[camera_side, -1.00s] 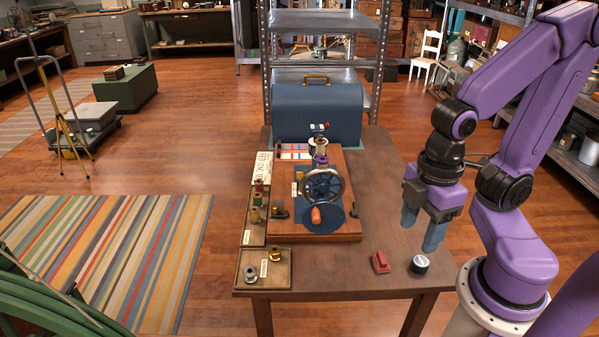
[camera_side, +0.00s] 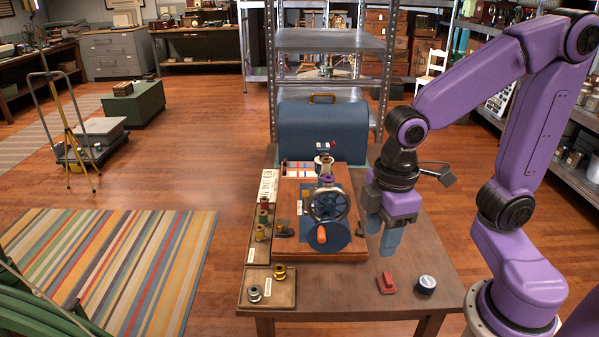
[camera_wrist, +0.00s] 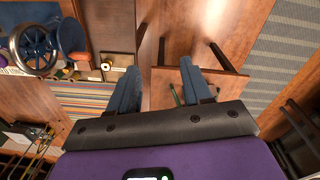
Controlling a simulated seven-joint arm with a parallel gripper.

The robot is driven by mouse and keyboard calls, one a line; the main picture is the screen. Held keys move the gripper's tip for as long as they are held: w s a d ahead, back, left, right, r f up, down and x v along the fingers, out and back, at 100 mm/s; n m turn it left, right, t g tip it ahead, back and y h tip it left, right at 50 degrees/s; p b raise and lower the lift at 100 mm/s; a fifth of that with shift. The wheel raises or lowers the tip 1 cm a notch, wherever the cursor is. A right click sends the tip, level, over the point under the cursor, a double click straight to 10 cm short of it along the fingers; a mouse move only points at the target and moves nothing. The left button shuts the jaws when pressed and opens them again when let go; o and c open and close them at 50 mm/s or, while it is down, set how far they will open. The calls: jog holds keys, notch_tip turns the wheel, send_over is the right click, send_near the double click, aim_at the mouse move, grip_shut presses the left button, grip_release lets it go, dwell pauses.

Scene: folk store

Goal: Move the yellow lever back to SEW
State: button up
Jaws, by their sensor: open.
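The sewing machine stands on a wooden base (camera_side: 345,254) on the table, with its spoked handwheel (camera_side: 347,205) facing the side camera and an orange knob (camera_side: 321,235) below. The handwheel also shows at upper left in the wrist view (camera_wrist: 35,46). I cannot make out the yellow lever or a SEW mark; the wheel and machine body may hide them. My gripper (camera_side: 381,240) is open and empty, fingers pointing down, just right of the machine and apart from it. Both blue fingers show in the wrist view (camera_wrist: 160,78) with nothing between them.
A red object (camera_side: 386,283) and a round, dark, white-topped tin (camera_side: 426,285) sit at the table's front right. Spools stand in trays (camera_side: 284,297) on the left. A blue domed case (camera_side: 322,128) stands behind. The table right of the machine is mostly clear.

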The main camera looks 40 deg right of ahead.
jog(key=w+a, duration=0.1)
jog(key=w, duration=1.1)
jog(key=m+h, duration=0.3)
send_near(303, 191)
jog(key=shift+x, duration=4.05)
jog(key=shift+d+f, duration=0.1)
jog(key=shift+f, duration=0.1)
